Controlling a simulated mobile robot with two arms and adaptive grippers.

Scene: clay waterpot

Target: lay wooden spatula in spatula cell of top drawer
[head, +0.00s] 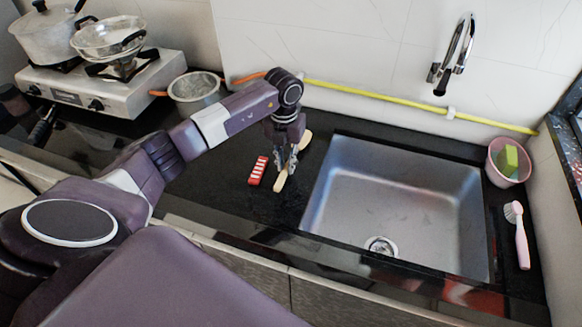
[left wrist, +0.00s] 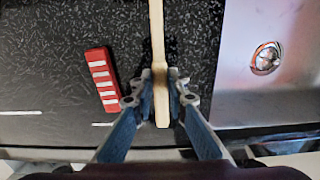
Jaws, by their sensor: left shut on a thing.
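The wooden spatula (head: 281,179) is a pale, long-handled piece on the black counter, left of the sink. My left gripper (head: 287,164) is above it, pointing down, with its fingers on both sides of the wood. In the left wrist view the spatula (left wrist: 158,50) runs up from between the fingertips of my left gripper (left wrist: 160,100), which are shut on it. I cannot tell whether it is lifted off the counter. The top drawer's cell cannot be made out in either view. My right gripper is not in view.
A red and white striped block (head: 258,170) lies just left of the spatula. The steel sink (head: 400,200) is to the right. A saucepan (head: 194,92) and stove (head: 130,88) are at the back left.

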